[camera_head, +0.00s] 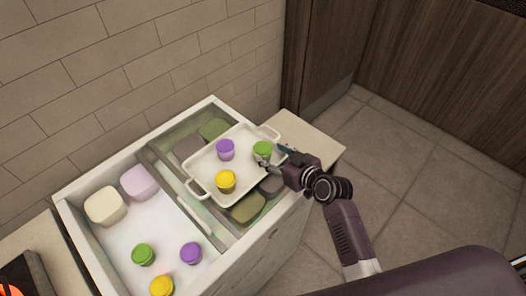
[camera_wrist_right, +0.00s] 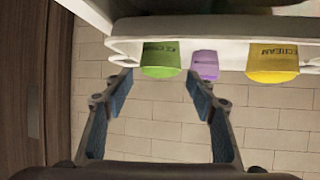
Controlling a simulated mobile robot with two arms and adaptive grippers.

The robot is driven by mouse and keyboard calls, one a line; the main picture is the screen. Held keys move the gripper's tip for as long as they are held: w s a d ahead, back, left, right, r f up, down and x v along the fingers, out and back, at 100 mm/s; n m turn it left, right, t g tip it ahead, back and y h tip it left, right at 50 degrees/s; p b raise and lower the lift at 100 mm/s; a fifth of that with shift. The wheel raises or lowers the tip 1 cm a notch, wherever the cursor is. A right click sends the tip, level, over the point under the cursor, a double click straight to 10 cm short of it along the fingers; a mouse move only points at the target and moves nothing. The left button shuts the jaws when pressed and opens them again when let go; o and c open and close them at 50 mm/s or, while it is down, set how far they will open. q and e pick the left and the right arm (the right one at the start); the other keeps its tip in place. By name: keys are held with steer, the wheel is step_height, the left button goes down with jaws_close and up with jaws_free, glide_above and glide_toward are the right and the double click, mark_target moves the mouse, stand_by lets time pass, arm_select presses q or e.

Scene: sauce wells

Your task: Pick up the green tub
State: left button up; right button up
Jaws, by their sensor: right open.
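A green tub (camera_head: 262,148) stands upright at the right end of a white two-handled tray (camera_head: 203,178). My right gripper (camera_head: 273,155) is open and reaches in from the right, close to this tub. In the right wrist view, the green tub (camera_wrist_right: 161,60) shows just past the gap between the open fingertips (camera_wrist_right: 158,82), and nothing is gripped. The exact gap between fingers and tub is hard to tell. Another green tub (camera_head: 143,254) stands in the white well at the lower left. My left gripper is not in view.
On the tray are a purple tub (camera_head: 225,149) and a yellow tub (camera_head: 226,181). The left well holds a purple tub (camera_head: 190,253), a yellow tub (camera_head: 161,286), and cream (camera_head: 106,206) and pink (camera_head: 140,182) containers. Green and grey containers lie under the tray. A tiled wall stands behind.

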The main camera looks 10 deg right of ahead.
mark_target(263, 151)
steer(key=shift+x, duration=0.75)
steer(key=shift+w+a+f+p, duration=0.25)
steer(key=shift+w+f, duration=0.35)
steer(key=shift+w+a+f+p, duration=0.25)
steer(key=shift+w+f, duration=0.3)
steer(key=shift+w, duration=0.1)
steer(key=shift+w+a+f, duration=0.25)
steer(key=shift+w+f, duration=0.15)
steer(key=shift+w, duration=0.2)
steer(key=shift+c, duration=0.3)
steer(key=c, duration=0.8)
